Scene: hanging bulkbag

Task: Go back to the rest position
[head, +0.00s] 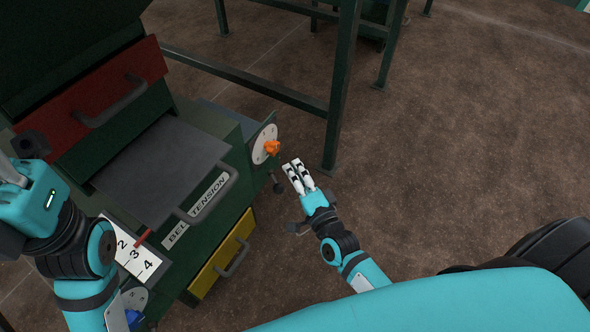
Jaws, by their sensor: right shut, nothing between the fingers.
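My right gripper (295,168) is shut and empty. It shows just to the right of and below an orange knob (272,147) on a round white dial (262,144), with a small gap between them in the picture. My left gripper (8,172) is at the left edge, partly cut off by the frame and hidden by its own wrist, so its fingers cannot be read.
A dark green machine fills the left side, with a red drawer (95,95), a grey handled panel (160,170), a "BELT TENSION" label (196,210), a yellow drawer (222,255) and a numbered scale (130,250). A green frame post (342,90) stands behind.

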